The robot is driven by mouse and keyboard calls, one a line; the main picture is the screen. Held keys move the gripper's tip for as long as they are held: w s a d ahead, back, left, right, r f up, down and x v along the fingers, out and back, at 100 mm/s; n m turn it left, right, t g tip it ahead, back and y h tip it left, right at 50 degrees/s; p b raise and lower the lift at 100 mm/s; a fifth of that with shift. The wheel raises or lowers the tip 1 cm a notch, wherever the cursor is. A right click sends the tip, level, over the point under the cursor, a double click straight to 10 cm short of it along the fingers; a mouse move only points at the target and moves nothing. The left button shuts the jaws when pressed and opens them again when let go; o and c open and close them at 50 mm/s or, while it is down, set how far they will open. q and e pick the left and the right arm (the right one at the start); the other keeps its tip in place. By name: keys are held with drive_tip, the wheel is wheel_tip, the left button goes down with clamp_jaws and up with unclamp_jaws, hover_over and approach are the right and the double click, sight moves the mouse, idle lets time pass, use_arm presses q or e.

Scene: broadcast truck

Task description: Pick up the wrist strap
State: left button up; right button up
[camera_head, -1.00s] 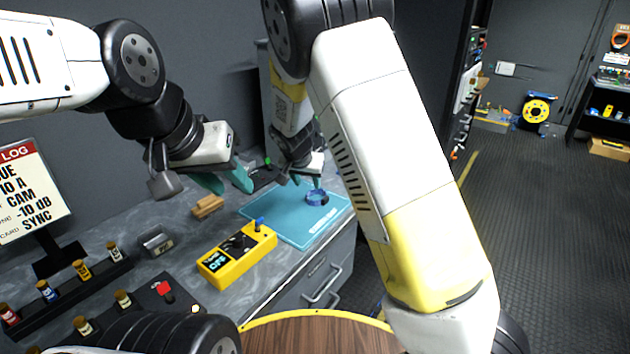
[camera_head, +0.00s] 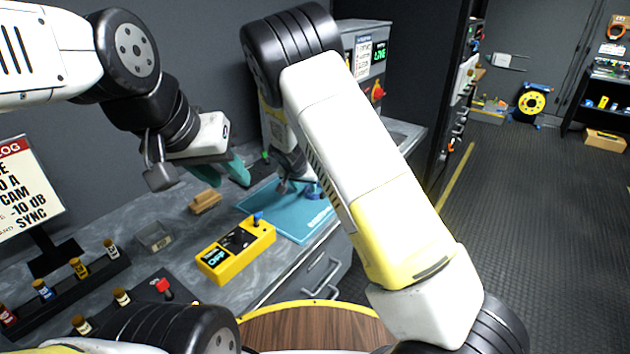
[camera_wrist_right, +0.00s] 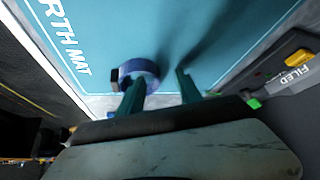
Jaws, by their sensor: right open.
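The wrist strap (camera_head: 314,191) is a small blue loop lying on the teal mat (camera_head: 291,226) on the bench. In the right wrist view the strap (camera_wrist_right: 141,70) lies at the left finger of my right gripper (camera_wrist_right: 158,80), which covers part of it. That gripper is open, its other finger apart to the right over bare mat; whether the near finger touches the strap or is inside the loop I cannot tell. In the head view my right gripper (camera_head: 297,186) is low at the strap, partly hidden. My left gripper (camera_head: 224,172) hangs open and empty above the bench, left of the mat.
A yellow box with a blue-knobbed lever (camera_head: 236,250) stands in front of the mat. A brown block (camera_head: 205,201) and a clear container (camera_head: 154,237) are on the bench. A device labelled FILED (camera_wrist_right: 285,78) is beside the mat.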

clamp_jaws()
